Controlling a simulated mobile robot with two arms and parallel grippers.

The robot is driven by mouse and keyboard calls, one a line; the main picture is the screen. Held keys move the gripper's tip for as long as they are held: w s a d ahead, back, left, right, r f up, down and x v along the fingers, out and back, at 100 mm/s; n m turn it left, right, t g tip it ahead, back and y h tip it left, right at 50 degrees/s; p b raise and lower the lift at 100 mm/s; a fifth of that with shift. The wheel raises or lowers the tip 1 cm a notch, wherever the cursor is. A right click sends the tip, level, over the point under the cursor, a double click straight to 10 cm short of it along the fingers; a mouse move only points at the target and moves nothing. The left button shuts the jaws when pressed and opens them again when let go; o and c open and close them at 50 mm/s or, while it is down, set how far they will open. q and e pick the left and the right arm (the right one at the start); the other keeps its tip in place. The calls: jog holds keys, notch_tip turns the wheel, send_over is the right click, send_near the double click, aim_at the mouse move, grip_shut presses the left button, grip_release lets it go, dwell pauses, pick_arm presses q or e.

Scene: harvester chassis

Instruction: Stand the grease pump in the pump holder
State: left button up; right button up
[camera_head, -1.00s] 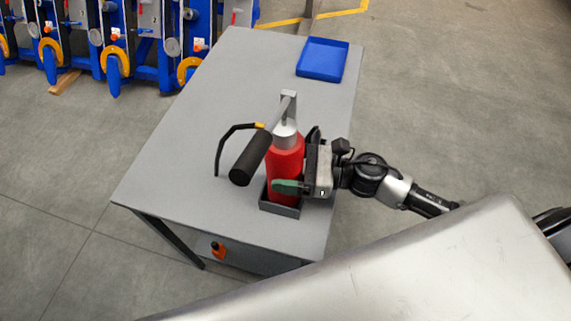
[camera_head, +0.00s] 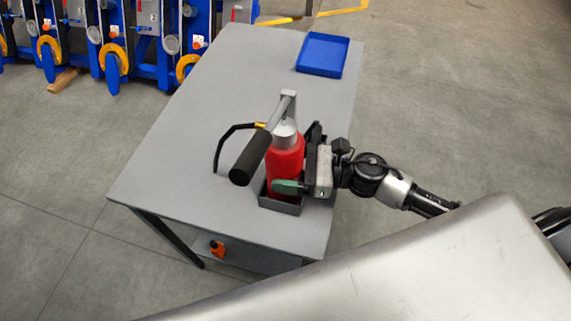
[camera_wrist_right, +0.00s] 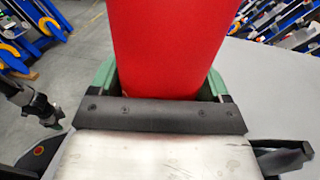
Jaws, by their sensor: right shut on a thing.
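The grease pump has a red barrel (camera_head: 285,160), a grey head, a black handle and a black hose. It stands upright with its lower end inside the walls of the dark pump holder (camera_head: 281,206) near the table's front edge. Whether its base touches the holder floor is hidden. My right gripper (camera_head: 288,187) is shut on the red barrel from the right, low down, just above the holder rim. In the right wrist view the barrel (camera_wrist_right: 172,45) fills the space between the green fingers.
A blue tray (camera_head: 323,55) lies at the back right of the grey table (camera_head: 200,130). An orange object (camera_head: 217,248) shows below the front edge. Blue machinery stands behind at the left. The table's middle and left are clear.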

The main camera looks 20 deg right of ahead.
jog(key=o, duration=1.7)
jog(key=shift+c, duration=0.2)
jog(key=shift+o, duration=0.7)
jog(key=shift+f, duration=0.3)
jog(key=b+v, duration=0.3)
jog(key=v, duration=0.7)
jog(key=shift+s+d+r, duration=0.2)
jog(key=shift+d+r, duration=0.05)
jog(key=shift+d, duration=0.05)
